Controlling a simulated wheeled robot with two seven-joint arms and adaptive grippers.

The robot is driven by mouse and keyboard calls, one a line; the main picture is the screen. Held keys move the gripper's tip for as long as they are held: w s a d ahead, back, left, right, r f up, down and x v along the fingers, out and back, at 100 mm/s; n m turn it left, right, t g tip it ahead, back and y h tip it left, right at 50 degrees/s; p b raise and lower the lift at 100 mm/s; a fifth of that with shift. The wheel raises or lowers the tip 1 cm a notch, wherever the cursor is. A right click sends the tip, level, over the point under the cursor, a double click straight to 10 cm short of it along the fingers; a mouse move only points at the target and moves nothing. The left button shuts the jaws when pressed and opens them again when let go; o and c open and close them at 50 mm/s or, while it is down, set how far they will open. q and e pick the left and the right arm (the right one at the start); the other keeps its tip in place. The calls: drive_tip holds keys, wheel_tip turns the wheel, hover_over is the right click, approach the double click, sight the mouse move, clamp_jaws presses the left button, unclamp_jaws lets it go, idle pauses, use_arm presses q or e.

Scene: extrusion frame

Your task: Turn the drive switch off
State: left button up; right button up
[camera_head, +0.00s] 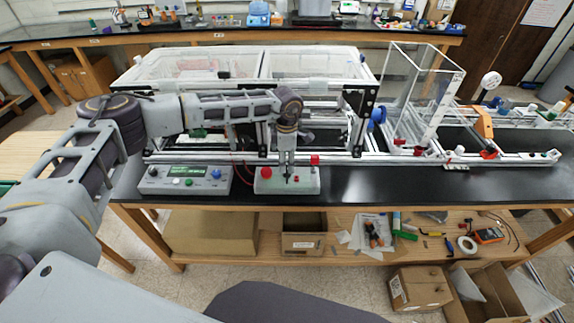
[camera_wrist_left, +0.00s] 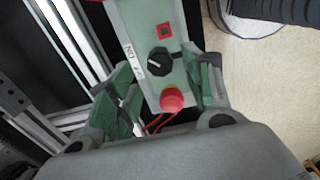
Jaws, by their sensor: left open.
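The drive switch (camera_wrist_left: 159,62) is a black rotary knob on a pale green box, beside a white label with an ON mark. A light mark on the knob points roughly left in the left wrist view. The box (camera_head: 306,182) stands at the front of the black bench in the head view; there the knob is hidden by my gripper. My left gripper (camera_head: 287,177) points down over the box's middle. Its green-padded fingers (camera_wrist_left: 158,68) are open, one on each side of the knob; contact cannot be told. My right gripper is not in view.
A red round button (camera_wrist_left: 172,99) and a small red square (camera_wrist_left: 165,30) flank the knob on the box. A grey control unit (camera_head: 186,180) with a display stands left of the box. An extrusion frame (camera_head: 345,158) runs close behind. Bench surface to the right is clear.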

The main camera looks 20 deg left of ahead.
sight(287, 169)
use_arm(q)
wheel_tip(287, 169, down, 2)
drive_tip(key=shift+f, duration=0.6)
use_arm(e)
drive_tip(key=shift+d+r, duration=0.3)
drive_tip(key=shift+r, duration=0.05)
use_arm(q)
drive_tip(key=c, duration=1)
